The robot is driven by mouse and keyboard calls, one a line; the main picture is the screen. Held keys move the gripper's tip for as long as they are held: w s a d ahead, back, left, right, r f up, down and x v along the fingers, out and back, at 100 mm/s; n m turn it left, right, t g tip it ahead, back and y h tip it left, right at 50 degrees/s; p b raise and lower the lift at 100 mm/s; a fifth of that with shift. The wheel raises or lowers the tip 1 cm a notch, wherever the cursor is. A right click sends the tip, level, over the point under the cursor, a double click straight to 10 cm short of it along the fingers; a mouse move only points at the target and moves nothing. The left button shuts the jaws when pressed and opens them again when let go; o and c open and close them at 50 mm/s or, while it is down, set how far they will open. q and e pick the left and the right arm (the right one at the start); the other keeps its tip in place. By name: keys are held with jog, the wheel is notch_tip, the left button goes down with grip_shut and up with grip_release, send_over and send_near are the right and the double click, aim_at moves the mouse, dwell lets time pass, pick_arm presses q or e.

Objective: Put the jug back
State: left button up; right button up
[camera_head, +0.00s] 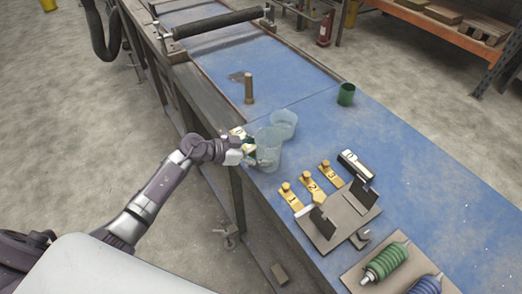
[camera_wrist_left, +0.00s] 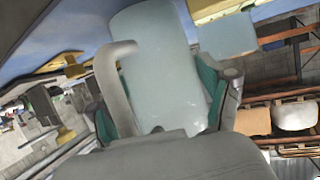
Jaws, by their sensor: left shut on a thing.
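A pale translucent jug (camera_head: 268,150) is at the near left edge of the blue table (camera_head: 432,150). My left gripper (camera_head: 249,148) comes in from the left and is shut on the jug. In the left wrist view the jug (camera_wrist_left: 158,65) fills the middle, between the teal-padded fingers of my left gripper (camera_wrist_left: 160,108), with its curved handle at the left. I cannot tell whether its base touches the table. A second translucent container (camera_head: 284,122) stands just behind it. My right gripper is out of view.
A green cup (camera_head: 346,94) and a brown upright peg (camera_head: 249,88) stand farther back. Numbered yellow pieces (camera_head: 312,186), a black-and-white block (camera_head: 356,166) and a brown plate fixture (camera_head: 340,216) lie to the right. Green and blue coils (camera_head: 385,262) lie nearer. The right side of the table is clear.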

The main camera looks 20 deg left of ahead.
pick_arm(q)
jog(key=o, duration=1.3)
jog(key=shift+o, duration=0.2)
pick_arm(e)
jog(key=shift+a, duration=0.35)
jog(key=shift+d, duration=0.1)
pick_arm(q)
jog(key=shift+r, duration=0.1)
jog(key=b+v, duration=0.2)
jog(key=v, duration=1)
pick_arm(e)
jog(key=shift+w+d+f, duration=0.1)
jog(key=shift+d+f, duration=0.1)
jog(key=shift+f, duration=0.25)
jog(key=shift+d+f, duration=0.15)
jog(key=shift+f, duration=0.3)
